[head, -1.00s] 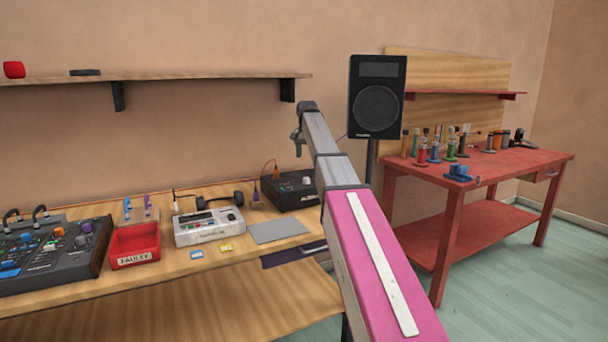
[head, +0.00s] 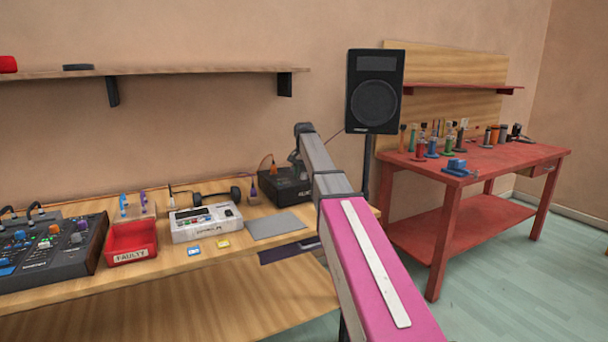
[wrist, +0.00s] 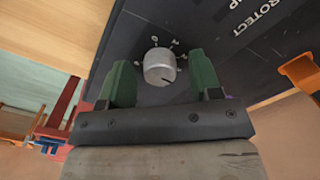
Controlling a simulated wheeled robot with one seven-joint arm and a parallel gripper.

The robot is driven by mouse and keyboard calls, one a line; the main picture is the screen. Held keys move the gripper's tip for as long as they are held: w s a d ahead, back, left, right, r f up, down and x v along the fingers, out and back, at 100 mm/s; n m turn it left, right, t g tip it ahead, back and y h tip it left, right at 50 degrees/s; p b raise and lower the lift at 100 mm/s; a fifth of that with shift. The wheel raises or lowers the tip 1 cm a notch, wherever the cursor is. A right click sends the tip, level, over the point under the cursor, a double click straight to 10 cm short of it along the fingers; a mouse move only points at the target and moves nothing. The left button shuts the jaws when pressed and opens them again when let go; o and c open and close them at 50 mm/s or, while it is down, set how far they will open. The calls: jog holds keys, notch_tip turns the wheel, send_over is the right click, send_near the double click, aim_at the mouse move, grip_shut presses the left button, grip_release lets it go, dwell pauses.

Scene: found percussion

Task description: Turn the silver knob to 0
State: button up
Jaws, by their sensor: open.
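The silver knob (wrist: 159,66) sits on the face of a black box in the wrist view, with small white marks around it. My gripper (wrist: 160,80) is open, with its two green fingers on either side of the knob. I cannot tell whether they touch it. A dark pointer line is not clear on the knob. In the head view the black box (head: 284,190) stands at the right end of the wooden bench, and my gripper (head: 297,162) is small beside it. The knob is hidden there by my arm.
On the wooden bench (head: 180,270) are a grey mat (head: 275,226), a white device (head: 205,222), a red FAULTY bin (head: 131,243) and a mixer (head: 45,250). A black speaker (head: 374,92) stands behind my arm. A red table (head: 500,165) with tools is at right.

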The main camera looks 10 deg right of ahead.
jog(key=c, duration=0.9)
jog(key=shift+c, duration=0.2)
